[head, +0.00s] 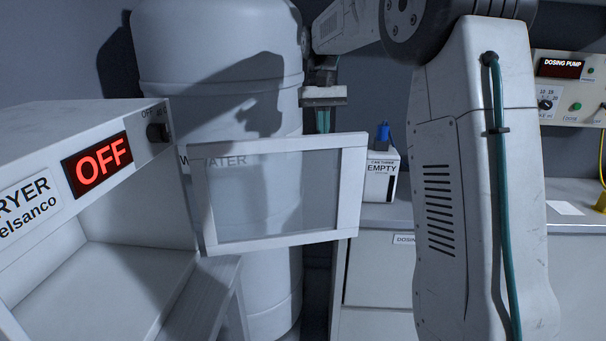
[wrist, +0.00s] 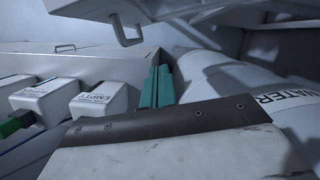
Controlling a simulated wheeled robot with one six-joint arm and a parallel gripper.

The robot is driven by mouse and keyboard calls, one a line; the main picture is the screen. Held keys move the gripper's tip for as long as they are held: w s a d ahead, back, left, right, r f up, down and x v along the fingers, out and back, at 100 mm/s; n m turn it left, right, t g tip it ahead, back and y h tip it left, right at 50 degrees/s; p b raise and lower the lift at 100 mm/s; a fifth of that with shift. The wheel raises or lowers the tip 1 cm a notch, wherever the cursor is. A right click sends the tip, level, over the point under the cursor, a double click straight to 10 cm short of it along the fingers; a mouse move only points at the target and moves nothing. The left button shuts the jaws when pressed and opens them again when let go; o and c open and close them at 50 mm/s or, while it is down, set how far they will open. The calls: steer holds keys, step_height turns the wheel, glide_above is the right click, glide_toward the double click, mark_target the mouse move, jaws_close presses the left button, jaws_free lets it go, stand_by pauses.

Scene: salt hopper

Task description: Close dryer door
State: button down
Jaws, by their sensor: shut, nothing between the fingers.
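The white dryer (head: 100,145) stands at the left in the head view, with a red OFF display. Its door (head: 350,190), a white frame around a see-through pane, stands wide open, swung out to the right of the dryer's opening. My gripper (head: 323,121) is behind the door's top edge, near its free right end, with the fingers pointing down. The fingertips are partly hidden by the door frame, so I cannot tell whether they touch it. In the wrist view my teal fingers (wrist: 157,88) are together and empty. I cannot make out the door there.
A large white water tank (head: 220,80) stands behind the door, close to my gripper. A box labelled EMPTY (head: 381,178) sits on the counter (head: 395,213) to the right. A dosing pump (head: 565,90) is at the far right. Several white boxes (wrist: 98,100) show in the wrist view.

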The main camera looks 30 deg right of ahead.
mark_target(328, 174)
steer(key=s+f, duration=0.1)
steer(key=f, duration=0.2)
steer(key=s+a+f, duration=0.1)
steer(key=s+f, duration=0.1)
steer(key=f, duration=0.1)
steer(key=s+a+f, duration=0.1)
steer(key=s+f, duration=0.1)
steer(key=f, duration=0.1)
steer(key=shift+s+a+f, duration=0.1)
steer(key=shift+s+a, duration=0.1)
steer(key=shift+s, duration=0.3)
